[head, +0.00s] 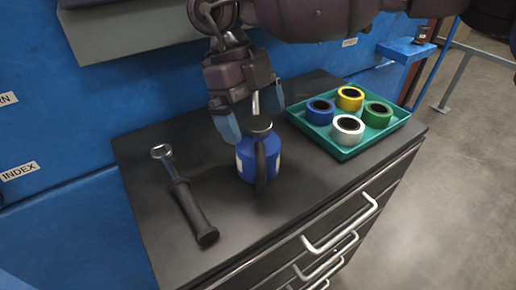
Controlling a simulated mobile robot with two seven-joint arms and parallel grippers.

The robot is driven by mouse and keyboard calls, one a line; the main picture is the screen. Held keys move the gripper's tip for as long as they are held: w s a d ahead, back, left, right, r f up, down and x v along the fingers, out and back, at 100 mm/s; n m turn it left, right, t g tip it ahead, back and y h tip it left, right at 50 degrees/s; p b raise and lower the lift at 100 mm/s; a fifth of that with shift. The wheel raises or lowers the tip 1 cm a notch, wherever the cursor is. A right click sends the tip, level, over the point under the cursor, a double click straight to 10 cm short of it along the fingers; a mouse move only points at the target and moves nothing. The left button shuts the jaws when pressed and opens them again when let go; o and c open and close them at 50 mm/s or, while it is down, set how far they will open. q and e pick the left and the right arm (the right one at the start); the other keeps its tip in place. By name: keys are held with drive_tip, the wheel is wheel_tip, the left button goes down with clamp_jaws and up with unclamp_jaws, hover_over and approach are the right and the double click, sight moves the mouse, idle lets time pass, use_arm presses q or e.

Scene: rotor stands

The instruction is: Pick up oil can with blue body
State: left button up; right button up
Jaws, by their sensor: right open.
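The oil can with the blue body (246,163) stands upright on the dark cabinet top (185,258), with a black handle facing me and a dark lid with a thin spout. My right gripper (253,118) comes down from above, its blue-tipped fingers apart on either side of the can's top and spout. The gripper is open. I cannot tell whether a finger touches the can. My left gripper is not in view.
A wrench with a black grip (188,202) lies left of the can. A teal tray (345,153) with several coloured tape rolls sits to the right. A blue wall panel (60,130) rises behind. Drawer handles (340,232) project from the cabinet front.

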sight(261, 138)
drive_tip(key=x, duration=0.4)
drive_tip(key=shift+w+b, duration=0.25)
drive_tip(key=shift+b, duration=0.1)
drive_tip(key=shift+s+d+f, duration=0.1)
drive_tip(key=shift+f, duration=0.2)
drive_tip(key=shift+c, duration=0.5)
drive_tip(key=c, duration=0.8)
wheel_tip(261, 138, up, 10)
drive_tip(key=shift+f+p, duration=0.25)
drive_tip(key=shift+p, duration=0.65)
drive_tip(key=shift+c, duration=0.2)
drive_tip(key=shift+r, duration=0.35)
